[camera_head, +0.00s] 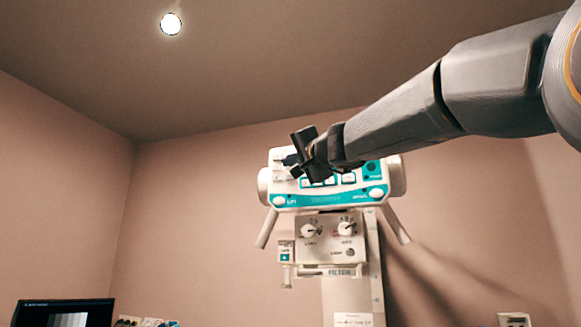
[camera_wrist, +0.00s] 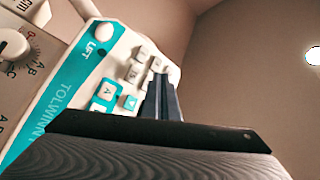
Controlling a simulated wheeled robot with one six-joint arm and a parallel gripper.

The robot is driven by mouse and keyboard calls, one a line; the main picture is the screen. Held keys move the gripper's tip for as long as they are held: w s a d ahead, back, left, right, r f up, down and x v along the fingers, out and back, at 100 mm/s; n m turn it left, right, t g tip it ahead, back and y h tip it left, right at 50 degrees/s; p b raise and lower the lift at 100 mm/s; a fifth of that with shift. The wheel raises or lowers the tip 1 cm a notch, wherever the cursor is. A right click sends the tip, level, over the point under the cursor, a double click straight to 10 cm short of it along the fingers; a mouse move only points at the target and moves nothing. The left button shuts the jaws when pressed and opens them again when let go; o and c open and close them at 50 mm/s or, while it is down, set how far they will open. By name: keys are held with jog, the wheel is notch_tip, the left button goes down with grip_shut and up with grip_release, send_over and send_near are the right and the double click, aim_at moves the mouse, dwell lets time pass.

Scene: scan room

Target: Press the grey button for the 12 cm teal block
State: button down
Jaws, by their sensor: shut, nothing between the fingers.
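The white and teal control head (camera_head: 325,197) of the scan machine faces me in the head view. My gripper (camera_head: 287,161) is in front of its upper left part and hides some of its buttons. In the wrist view my gripper (camera_wrist: 161,80) is shut and empty, its fingertips beside a cluster of small grey-white buttons (camera_wrist: 142,56). Teal blocks (camera_wrist: 107,92) with white keys lie just left of the fingers. I cannot read a 12 cm label or tell whether the fingertips touch a button.
Below the control head is a white box with two round knobs (camera_head: 346,229). Handles (camera_head: 267,228) stick out on both sides. A dark monitor (camera_head: 62,313) stands at the lower left. The space above the head is free up to the ceiling.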

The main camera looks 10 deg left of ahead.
jog(key=shift+w, duration=0.15)
jog(key=shift+w, duration=0.3)
jog(key=shift+w+d, duration=0.1)
jog(key=shift+w, duration=0.25)
dwell(1.0)
jog(key=shift+s, duration=0.2)
jog(key=shift+s+b, duration=0.5)
jog(key=shift+s, duration=0.1)
jog(key=s, duration=0.3)
jog(key=s+b, duration=0.1)
jog(key=s, duration=0.1)
jog(key=shift+a, duration=0.25)
dwell(1.0)
